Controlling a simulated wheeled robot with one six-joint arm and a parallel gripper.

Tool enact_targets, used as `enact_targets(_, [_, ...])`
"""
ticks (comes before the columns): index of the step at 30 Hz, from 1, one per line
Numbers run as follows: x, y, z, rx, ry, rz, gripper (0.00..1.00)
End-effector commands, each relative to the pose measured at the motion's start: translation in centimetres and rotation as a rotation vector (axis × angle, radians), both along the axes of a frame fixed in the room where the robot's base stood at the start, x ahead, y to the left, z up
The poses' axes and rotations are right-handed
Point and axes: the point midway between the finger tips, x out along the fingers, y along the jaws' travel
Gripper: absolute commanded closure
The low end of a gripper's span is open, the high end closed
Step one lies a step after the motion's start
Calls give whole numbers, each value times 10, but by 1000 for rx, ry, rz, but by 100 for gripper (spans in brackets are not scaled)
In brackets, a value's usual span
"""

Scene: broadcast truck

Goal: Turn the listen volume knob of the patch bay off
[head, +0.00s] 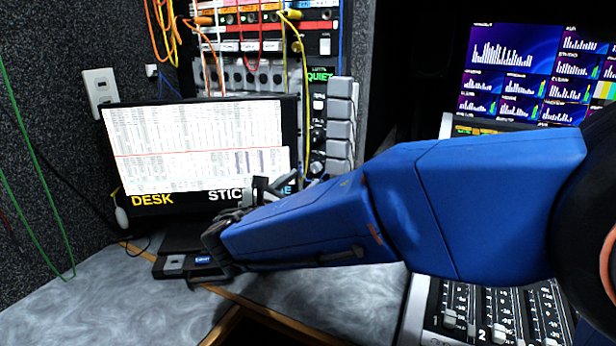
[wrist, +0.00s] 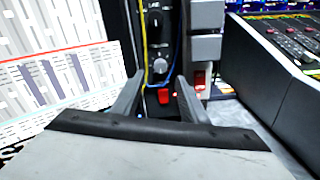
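The patch bay (head: 270,22) stands at the back, with colored cables plugged in. A narrow black panel below its right side carries small round knobs, a lower one (head: 317,168) and an upper one (head: 318,135). In the wrist view a lower silver-faced knob (wrist: 159,65) and a dark upper knob (wrist: 155,20) show above a red switch (wrist: 165,97). Their labels are too small to read, so I cannot tell which is the listen volume knob. My gripper (wrist: 160,84) is open and empty, its fingers apart below the lower knob. In the head view my gripper (head: 268,188) is before the monitor's lower right.
A monitor (head: 200,145) stands left of the panel. A column of grey blocks (head: 340,130) is right of the knobs. Yellow and blue cables hang close by the knobs. A fader console (head: 490,310) is at right. The grey desk (head: 90,305) is clear at front left.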

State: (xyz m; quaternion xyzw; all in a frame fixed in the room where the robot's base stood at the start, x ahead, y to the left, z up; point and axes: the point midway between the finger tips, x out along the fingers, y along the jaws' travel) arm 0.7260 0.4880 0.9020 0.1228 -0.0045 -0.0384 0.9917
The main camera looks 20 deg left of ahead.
Motion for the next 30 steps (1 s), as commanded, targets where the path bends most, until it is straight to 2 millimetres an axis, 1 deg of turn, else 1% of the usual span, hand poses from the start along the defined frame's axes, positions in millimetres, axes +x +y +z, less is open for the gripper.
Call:
enact_targets(1, [-12, 2, 0, 0, 0, 3, 60])
enact_targets(9, [-65, 6, 0, 0, 0, 4, 60])
enact_targets(15, [-96, 8, -1, -1, 1, 2, 60])
enact_targets(18, [-106, 9, -1, -1, 2, 1, 60])
enact_targets(21, [-112, 9, -1, -1, 2, 0, 60])
enact_targets(30, [-114, 9, -1, -1, 1, 0, 60])
